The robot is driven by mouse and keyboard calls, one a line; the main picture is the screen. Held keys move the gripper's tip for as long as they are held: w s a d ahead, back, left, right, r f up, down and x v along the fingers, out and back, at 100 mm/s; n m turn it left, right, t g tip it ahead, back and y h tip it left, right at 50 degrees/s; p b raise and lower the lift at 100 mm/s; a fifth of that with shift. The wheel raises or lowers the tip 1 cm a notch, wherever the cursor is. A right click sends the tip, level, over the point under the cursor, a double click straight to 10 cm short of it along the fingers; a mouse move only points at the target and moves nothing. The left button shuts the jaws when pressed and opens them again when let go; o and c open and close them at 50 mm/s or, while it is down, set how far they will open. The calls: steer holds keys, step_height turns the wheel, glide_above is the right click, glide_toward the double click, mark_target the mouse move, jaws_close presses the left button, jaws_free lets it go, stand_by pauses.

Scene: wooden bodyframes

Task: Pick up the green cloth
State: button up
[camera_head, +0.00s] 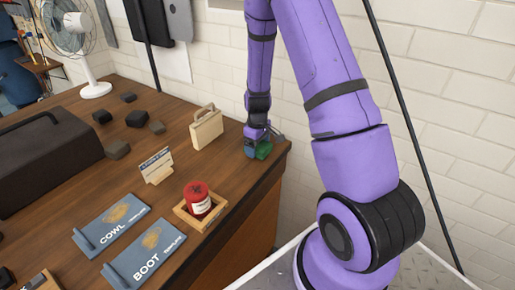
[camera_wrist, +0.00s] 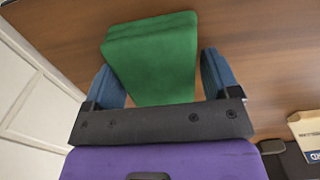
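The green cloth (camera_head: 264,150) lies on the wooden table near its right-hand far corner, partly hidden by my gripper in the head view. In the wrist view the green cloth (camera_wrist: 155,60) looks like a folded block between my two blue fingers. My gripper (camera_wrist: 165,80) is open around it, with one finger on each side. A narrow gap shows on the right side; on the left the finger looks close to the cloth, and I cannot tell if it touches. In the head view my gripper (camera_head: 256,148) is low over the table at the cloth.
A cream box with a handle (camera_head: 206,127) stands left of my gripper. A small sign (camera_head: 156,165), a red candle in a wooden tray (camera_head: 197,199) and blue template boards (camera_head: 112,224) are nearer. The table edge (camera_head: 262,180) and white brick wall (camera_head: 220,60) are close.

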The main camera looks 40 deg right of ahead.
steer(key=c, duration=0.6)
steer(key=shift+o, duration=0.2)
steer(key=shift+r, duration=0.1)
